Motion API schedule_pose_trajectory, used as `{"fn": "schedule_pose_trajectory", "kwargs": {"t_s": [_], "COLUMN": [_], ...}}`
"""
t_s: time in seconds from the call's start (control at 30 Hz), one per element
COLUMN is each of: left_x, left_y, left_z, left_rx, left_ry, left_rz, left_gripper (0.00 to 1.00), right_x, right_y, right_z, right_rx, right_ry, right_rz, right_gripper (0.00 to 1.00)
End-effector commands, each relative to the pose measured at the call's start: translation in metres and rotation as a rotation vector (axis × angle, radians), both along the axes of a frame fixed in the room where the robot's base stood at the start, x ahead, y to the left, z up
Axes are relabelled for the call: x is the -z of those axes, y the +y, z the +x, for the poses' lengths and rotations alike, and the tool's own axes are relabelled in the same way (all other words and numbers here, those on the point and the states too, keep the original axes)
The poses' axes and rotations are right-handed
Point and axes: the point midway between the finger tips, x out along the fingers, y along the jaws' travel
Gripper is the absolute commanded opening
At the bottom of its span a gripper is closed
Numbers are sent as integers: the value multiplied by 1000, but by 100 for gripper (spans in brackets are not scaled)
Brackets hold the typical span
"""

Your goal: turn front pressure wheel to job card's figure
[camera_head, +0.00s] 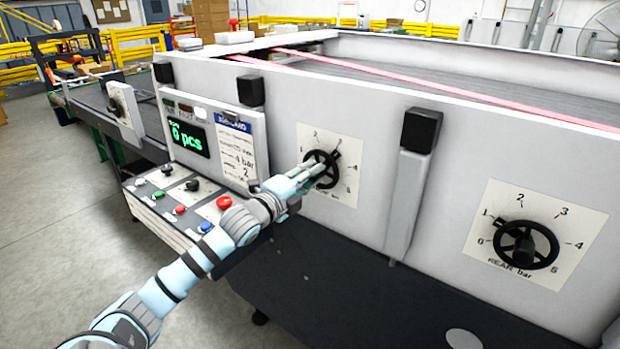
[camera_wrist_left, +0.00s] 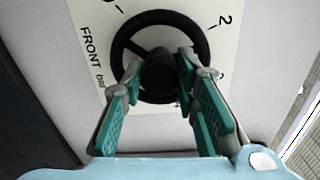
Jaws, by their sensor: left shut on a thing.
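The front pressure wheel (camera_head: 322,153) is a black handwheel on a white numbered dial plate (camera_head: 350,150) on the machine's pale side panel. My left gripper (camera_head: 316,173) reaches it from the left, its fingers shut on the wheel. In the left wrist view, the green-padded fingers (camera_wrist_left: 160,78) sit on both sides of the hub, inside the dark rim (camera_wrist_left: 160,17). The word FRONT shows on the plate there. The gripper partly hides the dial; the wheel's exact reading is unclear. The job card (camera_head: 235,155) shows "4 bar" and "2" among small, blurred print. My right gripper is out of view.
The rear pressure wheel (camera_head: 525,245) sits on its own dial at the right, its pointer near 1. A green display (camera_head: 187,137) reads 6 pcs. A black-capped post (camera_head: 420,130) stands between the dials.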

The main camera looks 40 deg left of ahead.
Motion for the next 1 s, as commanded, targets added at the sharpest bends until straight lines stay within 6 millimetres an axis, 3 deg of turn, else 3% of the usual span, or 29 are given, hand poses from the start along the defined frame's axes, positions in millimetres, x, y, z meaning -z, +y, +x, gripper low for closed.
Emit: {"fn": "schedule_pose_trajectory", "kwargs": {"t_s": [0.6,1.0], "left_x": [-1,-2], "left_y": [0,0], "left_z": [0,0], "left_rx": [-1,-1], "left_ry": [10,12], "left_rz": [548,724], "left_gripper": [0,0], "right_x": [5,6], "right_y": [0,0], "right_z": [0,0], "right_rx": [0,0], "right_ry": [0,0], "right_rz": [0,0], "right_gripper": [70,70]}}
